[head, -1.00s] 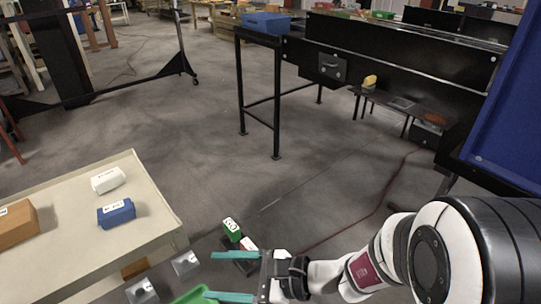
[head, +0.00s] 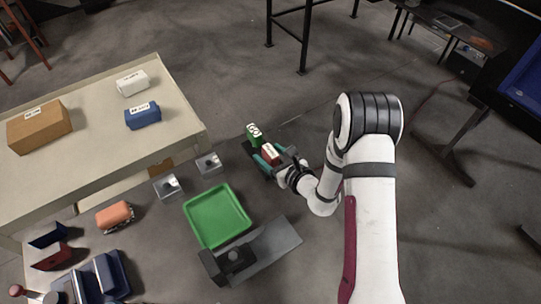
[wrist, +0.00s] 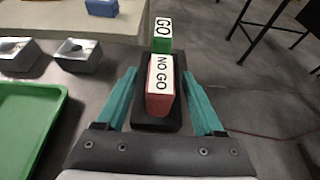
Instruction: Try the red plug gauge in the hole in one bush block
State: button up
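The red plug gauge (head: 271,154), labelled NO GO, stands in a dark holder; it also shows in the wrist view (wrist: 159,92). A green gauge (wrist: 162,43), labelled GO, stands behind it in the same holder. My gripper (wrist: 160,76) is open, with one teal finger on each side of the red gauge and visible gaps between. The gauge's lower end is hidden. Two silver bush blocks, one at left (head: 167,187) and one nearer the holder (head: 208,163), sit on the dark bench. A round hole shows in the top of the wrist view's nearer block (wrist: 76,56).
A green tray (head: 246,224) lies in front of the blocks. A black device on a grey plate (head: 282,240) is beside it. An orange item (head: 115,214) sits at left. A beige table (head: 70,157) carrying boxes stands behind the bench.

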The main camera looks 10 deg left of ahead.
grip_shut()
jog(key=shift+r, duration=0.1)
jog(key=r, duration=0.4)
jog(key=shift+d+r, duration=0.25)
jog(key=shift+d, duration=0.05)
jog(key=s+d+r, duration=0.1)
jog(key=d+r, duration=0.5)
jog(key=d, duration=0.4)
jog(key=s+a+f+n+g+y, duration=0.1)
jog(key=a+n+g, duration=0.1)
jog(key=a, duration=1.2)
jog(key=s+a+n+g+y, duration=0.2)
jog(key=a+n+g, duration=0.1)
jog(key=a, duration=1.1)
jog(key=shift+f+n, duration=0.3)
jog(key=shift+f, duration=0.05)
jog(key=shift+d+y, duration=0.1)
jog(key=shift+y, duration=0.2)
